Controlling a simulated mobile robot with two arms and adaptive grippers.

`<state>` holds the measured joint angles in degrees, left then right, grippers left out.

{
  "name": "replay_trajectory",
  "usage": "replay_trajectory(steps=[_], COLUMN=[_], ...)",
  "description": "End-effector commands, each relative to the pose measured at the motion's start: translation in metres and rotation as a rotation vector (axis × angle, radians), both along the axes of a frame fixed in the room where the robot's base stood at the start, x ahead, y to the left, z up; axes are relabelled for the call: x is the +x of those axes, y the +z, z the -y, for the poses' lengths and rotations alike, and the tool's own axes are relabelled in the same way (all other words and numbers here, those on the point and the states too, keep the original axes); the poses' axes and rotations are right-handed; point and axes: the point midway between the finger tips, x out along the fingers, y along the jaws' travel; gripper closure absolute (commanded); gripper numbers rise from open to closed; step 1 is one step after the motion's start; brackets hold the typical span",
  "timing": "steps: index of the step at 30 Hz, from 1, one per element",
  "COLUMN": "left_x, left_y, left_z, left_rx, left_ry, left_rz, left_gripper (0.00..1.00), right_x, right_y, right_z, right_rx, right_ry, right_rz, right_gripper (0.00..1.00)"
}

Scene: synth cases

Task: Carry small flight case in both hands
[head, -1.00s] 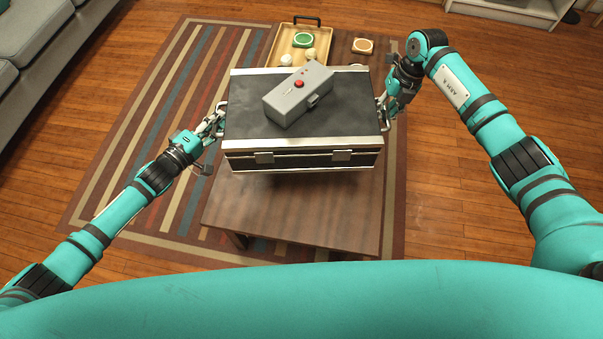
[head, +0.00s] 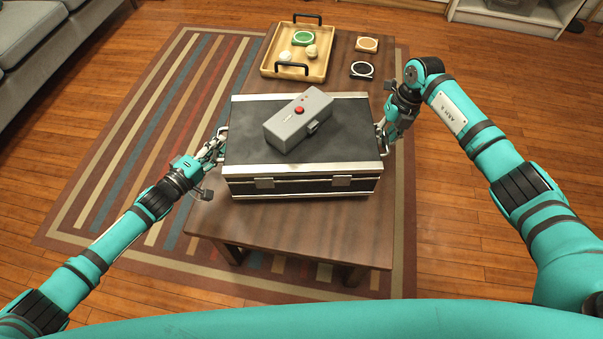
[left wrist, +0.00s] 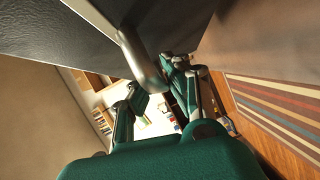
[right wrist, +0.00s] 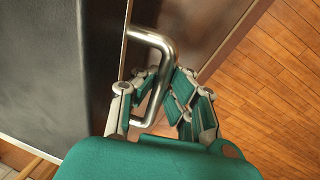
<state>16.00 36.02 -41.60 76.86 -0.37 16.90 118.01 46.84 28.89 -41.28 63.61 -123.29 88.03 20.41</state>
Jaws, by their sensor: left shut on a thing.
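The small flight case (head: 345,160), black with silver edges, is level over the wooden table (head: 300,234). I cannot tell whether its underside touches the table. A grey box (head: 285,128) with a red button lies on its lid. My left gripper (head: 216,146) is shut on the case's left handle, a metal bar (left wrist: 140,60) in the left wrist view. My right gripper (head: 388,130) is closed around the right handle, whose bar (right wrist: 157,38) shows between its fingers in the right wrist view.
Behind the case, a wooden tray (head: 266,68) holds a green-topped round item (head: 303,38) and two pale balls (head: 311,51). The table's front part is bare. A striped rug (head: 130,150) lies below.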

Motion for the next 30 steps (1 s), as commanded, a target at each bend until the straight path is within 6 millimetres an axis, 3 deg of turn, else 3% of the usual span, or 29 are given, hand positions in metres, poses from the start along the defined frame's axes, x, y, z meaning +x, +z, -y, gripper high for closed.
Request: replay_trajectory(steps=[16, 30], left_x=[0.004, 0.004], left_y=[0.003, -0.015], left_z=[-0.004, -0.004], left_rx=[0.001, 0.001], left_ry=[0.006, 0.006], left_rz=[0.009, 0.009], left_gripper=[1.0, 1.0], right_x=[0.002, 0.002], right_y=[0.0, -0.017], right_z=[0.005, 0.005], right_rx=[-0.006, -0.007], right_ry=[-0.009, -0.009], right_rz=[0.004, 0.003], right_gripper=[1.0, 1.0])
